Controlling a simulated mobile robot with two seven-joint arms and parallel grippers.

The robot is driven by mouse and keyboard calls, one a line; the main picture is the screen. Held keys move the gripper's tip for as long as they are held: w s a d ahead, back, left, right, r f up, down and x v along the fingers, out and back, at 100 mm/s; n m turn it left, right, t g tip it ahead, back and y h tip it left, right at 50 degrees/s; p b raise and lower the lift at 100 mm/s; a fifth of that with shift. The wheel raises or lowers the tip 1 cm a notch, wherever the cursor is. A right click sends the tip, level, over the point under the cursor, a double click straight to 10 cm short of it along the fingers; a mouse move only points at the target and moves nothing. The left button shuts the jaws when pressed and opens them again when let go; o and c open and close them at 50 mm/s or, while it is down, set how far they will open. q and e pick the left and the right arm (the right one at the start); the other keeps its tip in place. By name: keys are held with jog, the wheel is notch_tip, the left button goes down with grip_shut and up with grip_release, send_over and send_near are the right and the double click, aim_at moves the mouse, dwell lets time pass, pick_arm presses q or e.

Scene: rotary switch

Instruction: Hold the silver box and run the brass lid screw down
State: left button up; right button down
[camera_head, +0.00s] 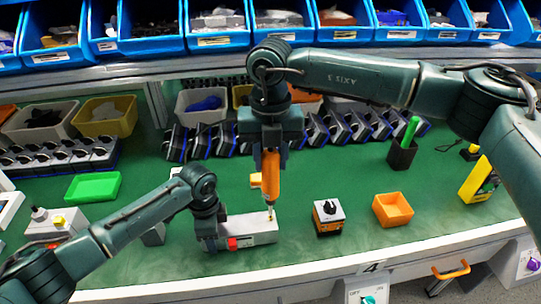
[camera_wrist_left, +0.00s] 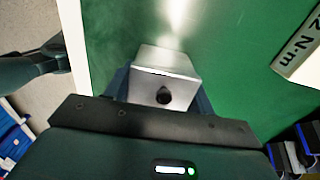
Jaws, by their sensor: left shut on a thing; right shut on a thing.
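The silver box (camera_head: 258,230) lies on the green bench mat near the front edge, with a small red part on its front. My left gripper (camera_head: 212,238) is shut on its left end. In the left wrist view the silver box (camera_wrist_left: 165,88) sits between the fingers, a dark round hole in its near face. My right gripper (camera_head: 270,148) is shut on an orange screwdriver (camera_head: 270,176), held upright over the box's right part. A tiny brass spot, the lid screw (camera_head: 270,217), shows at the driver's tip; I cannot tell how deep it sits.
A rotary switch block (camera_head: 328,216) and an orange tray (camera_head: 393,209) stand to the right of the box. A green tray (camera_head: 93,186) lies at left. A dark cup (camera_head: 402,155) holds a green stick. Rows of dark modules and blue bins fill the back.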

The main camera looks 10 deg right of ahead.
jog(key=shift+f, duration=1)
dwell(2.7)
jog(key=shift+r, duration=2.3)
pick_arm(q)
jog(key=o, duration=1.5)
jog(key=shift+r, duration=0.1)
